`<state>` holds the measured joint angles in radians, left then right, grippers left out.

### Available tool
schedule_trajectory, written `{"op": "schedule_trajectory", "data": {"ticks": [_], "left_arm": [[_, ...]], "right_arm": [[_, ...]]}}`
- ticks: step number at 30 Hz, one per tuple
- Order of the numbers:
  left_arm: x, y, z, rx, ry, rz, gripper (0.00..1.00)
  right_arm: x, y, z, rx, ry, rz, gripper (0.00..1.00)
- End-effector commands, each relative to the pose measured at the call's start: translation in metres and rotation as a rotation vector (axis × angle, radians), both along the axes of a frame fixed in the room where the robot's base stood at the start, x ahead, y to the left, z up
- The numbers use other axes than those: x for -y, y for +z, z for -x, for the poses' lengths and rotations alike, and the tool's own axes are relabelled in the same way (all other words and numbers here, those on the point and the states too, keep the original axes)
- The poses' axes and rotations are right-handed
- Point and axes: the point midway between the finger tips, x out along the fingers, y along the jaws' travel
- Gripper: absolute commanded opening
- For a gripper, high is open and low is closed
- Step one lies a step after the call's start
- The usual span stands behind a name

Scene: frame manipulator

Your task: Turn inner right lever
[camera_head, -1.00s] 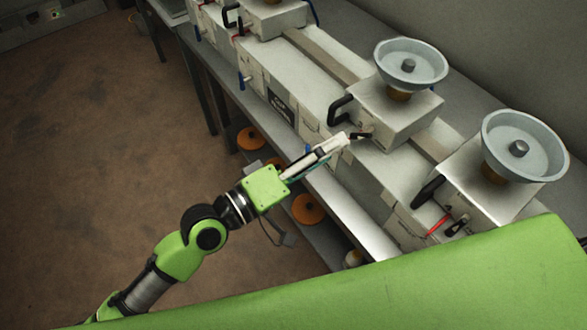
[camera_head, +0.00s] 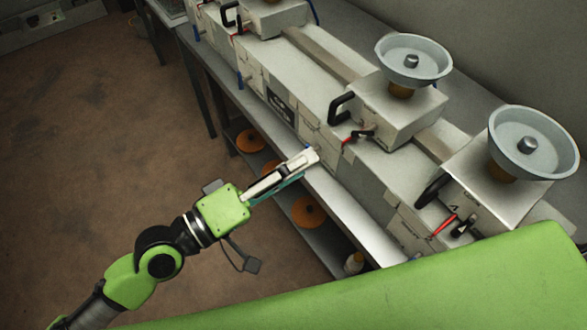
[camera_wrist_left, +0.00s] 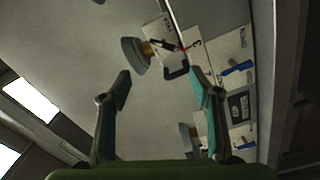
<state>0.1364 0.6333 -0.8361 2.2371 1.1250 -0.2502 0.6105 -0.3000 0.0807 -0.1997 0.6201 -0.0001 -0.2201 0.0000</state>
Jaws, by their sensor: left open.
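A long row of white machine units with grey bowls on top fills the right side of the head view. A red lever (camera_head: 349,138) is on the front of the middle unit, below its black handle; it also shows in the left wrist view (camera_wrist_left: 183,47). Another red lever (camera_head: 444,224) is on the nearest unit. My left gripper (camera_head: 312,157) is in front of the row, left of and below the middle unit's red lever, apart from it. Its fingers (camera_wrist_left: 160,84) are spread with nothing between them in the left wrist view. My right gripper is not in view.
The black handle (camera_head: 339,106) sticks out from the middle unit near its red lever. A grey bowl (camera_head: 413,60) stands on top. A shelf below holds orange discs (camera_head: 308,210). The brown floor (camera_head: 90,130) at left is clear.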

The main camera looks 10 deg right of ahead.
Motion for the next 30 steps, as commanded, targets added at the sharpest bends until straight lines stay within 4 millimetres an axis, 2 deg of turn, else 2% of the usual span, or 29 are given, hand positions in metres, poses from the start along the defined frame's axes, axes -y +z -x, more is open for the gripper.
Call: {"op": "schedule_trajectory", "data": {"ticks": [23, 30], "left_arm": [[-0.005, 0.0, 0.002, 0.001, 0.0, 0.0, 0.57], [-0.021, -0.001, 0.009, 0.002, -0.002, -0.005, 0.57]], "right_arm": [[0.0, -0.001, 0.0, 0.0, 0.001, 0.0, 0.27], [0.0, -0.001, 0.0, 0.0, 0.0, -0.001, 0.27]]}}
